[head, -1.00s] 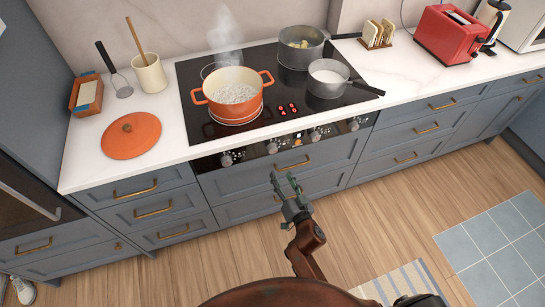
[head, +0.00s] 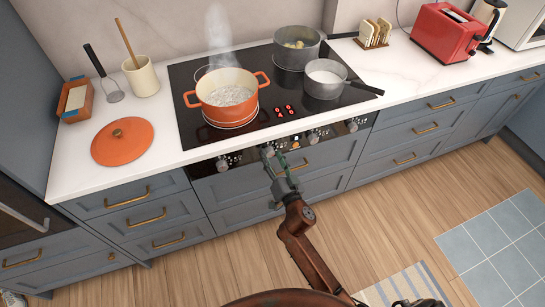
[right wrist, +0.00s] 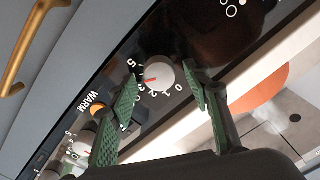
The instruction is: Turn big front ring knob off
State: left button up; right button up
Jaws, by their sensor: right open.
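The front panel of the cooktop (head: 215,130) carries several round knobs in a row. My right gripper (head: 277,157) is open at the panel, by the second knob from the left. In the right wrist view, one pale knob (right wrist: 158,74) with a red pointer lies between and just ahead of the green fingertips (right wrist: 161,82). My left gripper is not in view.
A grey saucepan (head: 325,80) and a grey pot (head: 298,48) stand on the cooktop. An orange lid (head: 122,141) lies on the counter. Drawers with brass handles (head: 292,169) lie under the panel. Another knob (right wrist: 80,150) is close to the left finger in the right wrist view.

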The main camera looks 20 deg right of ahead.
jog(key=c, duration=1.2)
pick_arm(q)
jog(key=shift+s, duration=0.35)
pick_arm(e)
jog(key=shift+o, duration=0.2)
